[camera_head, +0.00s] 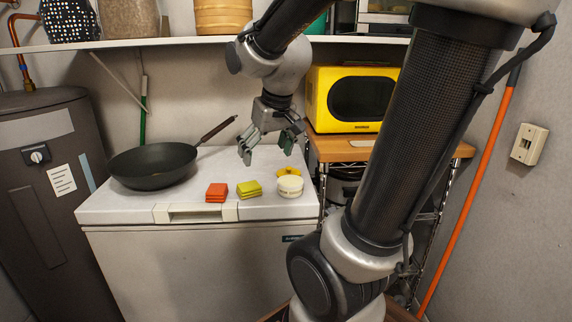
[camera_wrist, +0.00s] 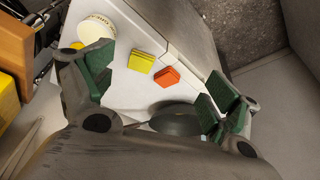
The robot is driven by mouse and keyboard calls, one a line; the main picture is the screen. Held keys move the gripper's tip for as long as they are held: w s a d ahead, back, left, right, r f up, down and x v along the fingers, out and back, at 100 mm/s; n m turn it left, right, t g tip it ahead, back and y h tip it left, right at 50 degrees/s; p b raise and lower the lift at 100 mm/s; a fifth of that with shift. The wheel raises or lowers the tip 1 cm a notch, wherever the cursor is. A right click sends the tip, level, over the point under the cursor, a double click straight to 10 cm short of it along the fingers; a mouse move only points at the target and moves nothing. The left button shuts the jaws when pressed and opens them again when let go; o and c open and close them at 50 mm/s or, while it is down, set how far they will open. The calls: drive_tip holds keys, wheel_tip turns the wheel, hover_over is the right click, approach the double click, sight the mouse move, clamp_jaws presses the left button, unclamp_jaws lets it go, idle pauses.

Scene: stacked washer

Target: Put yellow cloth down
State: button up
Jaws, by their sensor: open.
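The yellow cloth (camera_head: 249,189) lies folded on the white chest top (camera_head: 118,203), between an orange-red folded cloth (camera_head: 216,192) and a round white container (camera_head: 290,186). In the wrist view the yellow cloth (camera_wrist: 141,61) lies between my fingers' directions, beside the orange-red cloth (camera_wrist: 167,77). My gripper (camera_head: 268,155) is open and empty above the chest top, behind and above the yellow cloth. In the wrist view its green-padded fingers (camera_wrist: 155,92) are spread wide apart. Nothing is between them at their level.
A dark frying pan (camera_head: 152,167) sits at the left of the chest top, its handle pointing right. A yellow flower-like item (camera_head: 289,171) is behind the white container. A yellow microwave (camera_head: 350,99) stands on a wooden-topped rack (camera_head: 340,148) at right. A shelf (camera_head: 200,41) runs above.

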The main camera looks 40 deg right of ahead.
drive_tip(key=s+a+r+n, duration=0.1)
drive_tip(key=s+a, duration=0.1)
drive_tip(key=s, duration=1)
drive_tip(key=shift+s+r, duration=0.25)
drive_tip(key=shift+r, duration=0.05)
drive_tip(key=shift+a, duration=0.1)
